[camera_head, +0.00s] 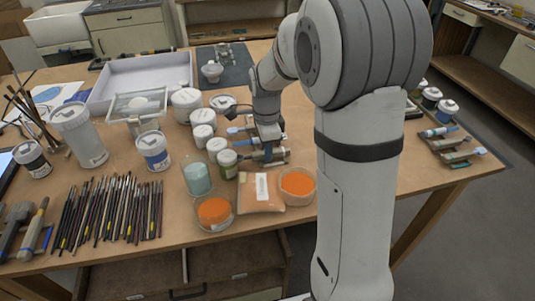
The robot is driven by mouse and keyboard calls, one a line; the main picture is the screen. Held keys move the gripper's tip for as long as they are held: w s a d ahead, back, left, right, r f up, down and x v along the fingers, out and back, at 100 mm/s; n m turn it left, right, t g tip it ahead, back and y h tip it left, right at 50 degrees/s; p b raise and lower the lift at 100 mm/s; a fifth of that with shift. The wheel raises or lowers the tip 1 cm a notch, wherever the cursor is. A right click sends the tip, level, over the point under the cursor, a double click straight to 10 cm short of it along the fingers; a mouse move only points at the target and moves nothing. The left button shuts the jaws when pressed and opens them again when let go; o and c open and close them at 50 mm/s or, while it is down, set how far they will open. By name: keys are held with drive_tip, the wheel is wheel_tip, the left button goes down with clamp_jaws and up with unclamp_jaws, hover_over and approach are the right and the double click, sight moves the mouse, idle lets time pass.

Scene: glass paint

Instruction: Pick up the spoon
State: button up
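My gripper (266,153) reaches down to the table's middle, just behind the bag of orange powder. Light-blue items (240,131) lie close to the left of its wrist, and one of them may be the spoon. They are small and partly hidden by the gripper and the jars, so I cannot tell which is the spoon. More blue-ended tools (438,132) lie at the table's right side, also too small to name surely. The fingers are small and dark, and I cannot tell whether they are open or hold anything.
An orange powder bag (261,193) lies between two bowls of orange powder (215,212) (297,185). A glass of pale green liquid (197,177) and white-lidded jars (186,104) crowd the gripper's left. Many brushes (110,212) lie at front left. Bare table shows right of my arm.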

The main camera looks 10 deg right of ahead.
clamp_jaws()
wheel_tip(320, 180, up, 21)
drive_tip(key=p, duration=0.8)
idle(0.3)
